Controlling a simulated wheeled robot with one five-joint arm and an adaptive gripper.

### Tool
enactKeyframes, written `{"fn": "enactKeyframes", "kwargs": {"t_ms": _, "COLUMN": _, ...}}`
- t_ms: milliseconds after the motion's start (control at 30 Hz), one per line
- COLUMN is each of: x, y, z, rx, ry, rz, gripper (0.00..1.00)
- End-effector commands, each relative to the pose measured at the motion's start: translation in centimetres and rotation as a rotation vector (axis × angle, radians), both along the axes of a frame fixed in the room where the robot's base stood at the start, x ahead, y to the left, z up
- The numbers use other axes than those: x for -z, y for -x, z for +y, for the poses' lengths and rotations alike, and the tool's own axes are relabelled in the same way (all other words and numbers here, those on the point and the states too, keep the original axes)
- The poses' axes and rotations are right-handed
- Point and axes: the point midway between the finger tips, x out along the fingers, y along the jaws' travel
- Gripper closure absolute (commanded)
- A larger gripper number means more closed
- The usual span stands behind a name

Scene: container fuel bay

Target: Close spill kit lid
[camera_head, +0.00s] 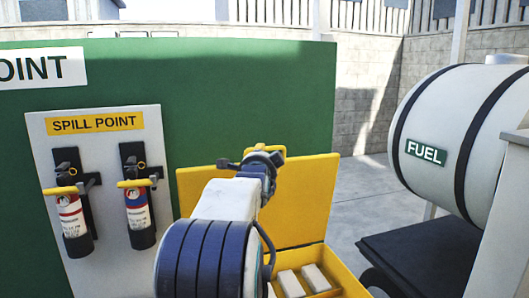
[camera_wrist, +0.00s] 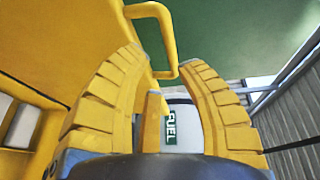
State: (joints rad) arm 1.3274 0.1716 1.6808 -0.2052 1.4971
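The yellow spill kit box (camera_head: 345,279) stands low in front of the green panel. Its yellow lid (camera_head: 305,200) is raised and stands upright at the back. My gripper (camera_head: 262,160) is at the lid's top edge, by the yellow handle (camera_head: 279,149). My arm hides part of the lid and box.
White blocks (camera_head: 290,284) lie in the box. Two extinguishers (camera_head: 138,213) hang on the white spill point board (camera_head: 92,140) at left. A white fuel tank (camera_head: 440,120) stands at right above a dark platform (camera_head: 425,252). Paved floor (camera_head: 360,190) is clear between.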

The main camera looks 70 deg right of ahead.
Motion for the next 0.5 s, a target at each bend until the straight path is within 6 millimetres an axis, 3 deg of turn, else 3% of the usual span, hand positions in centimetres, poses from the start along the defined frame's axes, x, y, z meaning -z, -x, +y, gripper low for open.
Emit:
{"fn": "enactKeyframes", "kwargs": {"t_ms": 167, "x": -0.7, "y": -0.2, "z": -0.9, "rx": 0.003, "ry": 0.013, "rz": -0.046, "gripper": 0.67}}
{"fn": "enactKeyframes", "kwargs": {"t_ms": 500, "x": -0.6, "y": -1.2, "z": -4.7, "rx": 0.003, "ry": 0.012, "rz": -0.045, "gripper": 0.67}}
